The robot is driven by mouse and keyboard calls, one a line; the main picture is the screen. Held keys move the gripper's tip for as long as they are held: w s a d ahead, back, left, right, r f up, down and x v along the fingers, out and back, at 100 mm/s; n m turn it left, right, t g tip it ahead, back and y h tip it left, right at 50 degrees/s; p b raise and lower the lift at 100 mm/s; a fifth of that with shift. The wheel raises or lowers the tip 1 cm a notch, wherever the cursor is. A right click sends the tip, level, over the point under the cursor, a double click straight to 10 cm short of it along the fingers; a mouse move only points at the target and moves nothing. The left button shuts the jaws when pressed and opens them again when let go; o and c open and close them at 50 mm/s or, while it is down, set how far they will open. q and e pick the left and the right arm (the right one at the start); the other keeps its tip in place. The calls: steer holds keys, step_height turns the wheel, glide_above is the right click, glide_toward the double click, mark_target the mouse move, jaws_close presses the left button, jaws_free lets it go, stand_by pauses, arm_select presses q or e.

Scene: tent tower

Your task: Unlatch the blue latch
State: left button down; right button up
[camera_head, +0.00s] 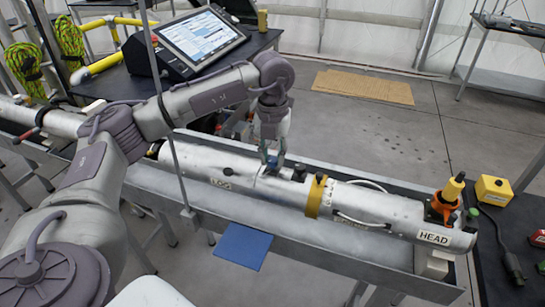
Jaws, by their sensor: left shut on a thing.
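A long silver cylinder lies in a grey metal trough, with a "LOG" label on its middle part (225,172) and a "HEAD" label at its right end (434,238). My left gripper (272,166) comes down from above onto the top of the cylinder, right of the "LOG" label. Its fingers are shut on a small bluish piece at the cylinder's top, which looks like the blue latch (271,162). The fingers hide most of it, and I cannot tell how far it is turned. My right gripper is not in view.
A yellow band (315,196) wraps the cylinder right of the gripper. An orange and yellow fitting (446,201) stands near the head. A blue plate (242,246) juts out in front of the trough (330,262). A monitor (202,38) stands behind my arm.

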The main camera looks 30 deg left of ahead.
mark_target(272, 159)
arm_select(q)
steer(key=n, duration=0.4)
steer(key=shift+r+n, duration=0.1)
steer(key=shift+n, duration=0.3)
steer(key=shift+w, duration=0.1)
stand_by(0.3)
steer(key=c, duration=0.9)
jaws_free()
step_height(272, 159, up, 12)
steer(key=shift+f, duration=0.1)
